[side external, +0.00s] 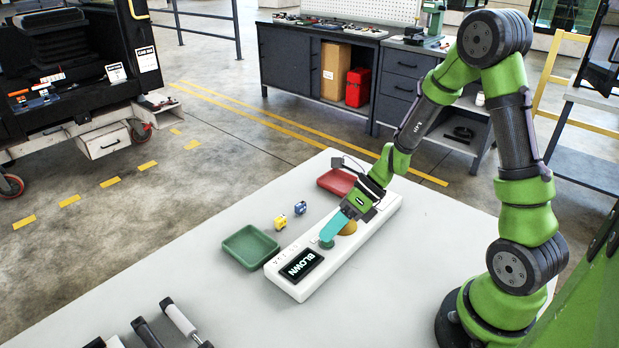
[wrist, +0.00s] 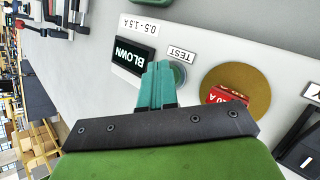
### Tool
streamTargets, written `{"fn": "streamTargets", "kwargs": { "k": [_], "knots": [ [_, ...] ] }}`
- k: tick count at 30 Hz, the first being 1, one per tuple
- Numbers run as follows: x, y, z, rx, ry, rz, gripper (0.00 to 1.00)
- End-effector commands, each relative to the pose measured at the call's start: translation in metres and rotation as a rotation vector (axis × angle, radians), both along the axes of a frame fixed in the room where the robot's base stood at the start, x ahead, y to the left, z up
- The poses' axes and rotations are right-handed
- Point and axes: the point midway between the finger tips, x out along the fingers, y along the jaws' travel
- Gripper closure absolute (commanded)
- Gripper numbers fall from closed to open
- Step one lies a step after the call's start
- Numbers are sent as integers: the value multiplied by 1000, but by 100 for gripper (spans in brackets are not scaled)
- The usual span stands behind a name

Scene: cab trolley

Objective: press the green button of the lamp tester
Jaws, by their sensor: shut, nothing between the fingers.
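The lamp tester (side external: 375,222) is a long white box on the table, with a black display (side external: 300,265) reading "BLOWN"; the display also shows in the wrist view (wrist: 133,55). Its round green button (wrist: 179,73) sits by the "TEST" label, partly hidden behind my fingers. My gripper (wrist: 157,66) has teal fingers shut together with nothing between them. In the side view my gripper (side external: 327,237) points down at the button, its fingertips at or just above it. I cannot tell whether they touch.
A gold disc (wrist: 262,97) on the tester, with a red piece (wrist: 226,95) on it, lies beside my fingers. A green tray (side external: 250,247), a red tray (side external: 334,181), and small yellow (side external: 280,222) and blue (side external: 300,207) pieces lie left of the tester. Dark-handled tools lie in front.

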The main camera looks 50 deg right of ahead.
Motion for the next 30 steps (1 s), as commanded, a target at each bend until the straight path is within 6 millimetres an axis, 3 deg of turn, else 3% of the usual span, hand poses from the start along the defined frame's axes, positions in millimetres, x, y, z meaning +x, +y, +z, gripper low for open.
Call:
{"fn": "streamTargets", "kwargs": {
  "k": [11, 21, 30],
  "knots": [
    [0, 0, 0, -1, 1, 2, 100],
    [-1, 0, 16, -1, -1, 3, 100],
    [-1, 0, 18, -1, 0, 1, 100]
  ]
}}
